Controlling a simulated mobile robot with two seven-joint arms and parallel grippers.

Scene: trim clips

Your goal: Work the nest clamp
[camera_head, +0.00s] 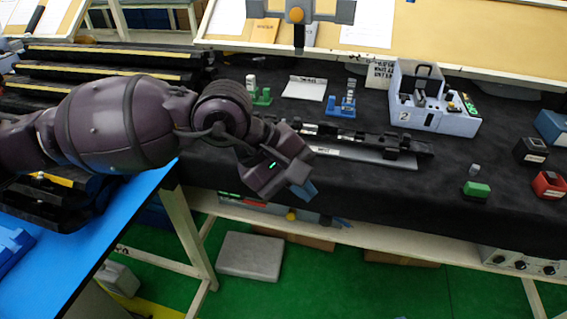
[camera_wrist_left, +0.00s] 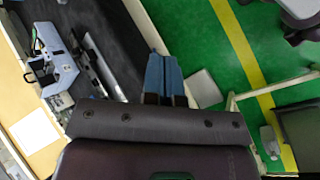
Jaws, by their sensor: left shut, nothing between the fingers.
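My left gripper (camera_head: 308,191) hangs in front of the black-covered bench's near edge, its blue fingers pointing down and to the right. Its fingers (camera_wrist_left: 165,78) are shut together and empty in the left wrist view. A long dark fixture with a pale strip (camera_head: 365,145) lies on the bench just beyond the gripper, apart from it. A grey-blue station marked 2 (camera_head: 432,118) with a black handle (camera_head: 430,74) stands farther back right. It also shows in the left wrist view (camera_wrist_left: 58,68). I cannot tell which part is the nest clamp. My right gripper is not in view.
Small green (camera_head: 258,92) and blue (camera_head: 341,105) stands sit behind the long fixture. A green block (camera_head: 476,188), a black box (camera_head: 530,151) and a red box (camera_head: 548,185) are at right. A blue-topped table (camera_head: 105,235) is at near left. The front right bench surface is mostly clear.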

